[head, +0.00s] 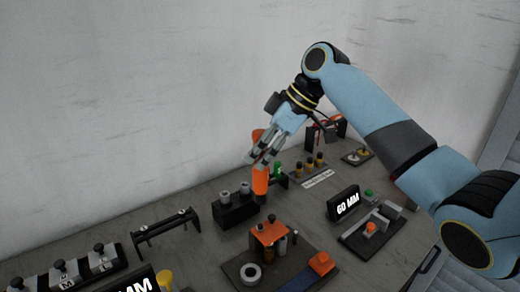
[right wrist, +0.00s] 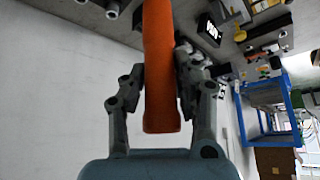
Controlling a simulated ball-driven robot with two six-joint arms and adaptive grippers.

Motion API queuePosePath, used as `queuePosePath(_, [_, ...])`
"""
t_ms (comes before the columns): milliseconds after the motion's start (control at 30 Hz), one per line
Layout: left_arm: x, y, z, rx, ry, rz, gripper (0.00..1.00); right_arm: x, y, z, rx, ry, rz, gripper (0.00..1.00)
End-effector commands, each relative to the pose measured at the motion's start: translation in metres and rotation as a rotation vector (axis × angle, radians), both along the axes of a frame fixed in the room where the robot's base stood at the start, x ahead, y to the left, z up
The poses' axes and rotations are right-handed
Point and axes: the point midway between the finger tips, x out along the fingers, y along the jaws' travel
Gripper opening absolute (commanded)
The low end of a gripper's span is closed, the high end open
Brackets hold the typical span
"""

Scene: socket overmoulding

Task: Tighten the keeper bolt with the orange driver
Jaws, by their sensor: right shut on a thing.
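The orange driver (head: 260,182) stands nearly upright at the middle of the bench in the head view. My right gripper (head: 262,160) is shut on its upper part. In the right wrist view the orange driver (right wrist: 160,65) runs between the two fingers of my right gripper (right wrist: 162,88). The driver's lower tip is too small to make out, so I cannot tell whether it touches anything. A fixture with an orange block (head: 269,234) sits on a dark plate (head: 240,277) in front of the driver. I cannot pick out the keeper bolt. My left gripper is not in view.
A black block (head: 236,213) with two grey cylinders stands just left of the driver. A black rail (head: 166,228) is further left. A "60 MM" display (head: 345,204) and a dark fixture (head: 372,238) stand to the right. A pale wall is behind.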

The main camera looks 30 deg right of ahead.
Motion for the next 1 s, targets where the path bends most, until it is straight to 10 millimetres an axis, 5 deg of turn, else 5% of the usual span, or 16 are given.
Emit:
queuePosePath(133, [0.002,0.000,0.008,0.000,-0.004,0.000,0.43,0.000,0.000,0.003,0.002,0.001,0.005,0.00])
queuePosePath(1000, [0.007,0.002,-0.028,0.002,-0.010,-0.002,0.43,0.000,0.000,-0.068,0.002,0.001,0.005,0.00])
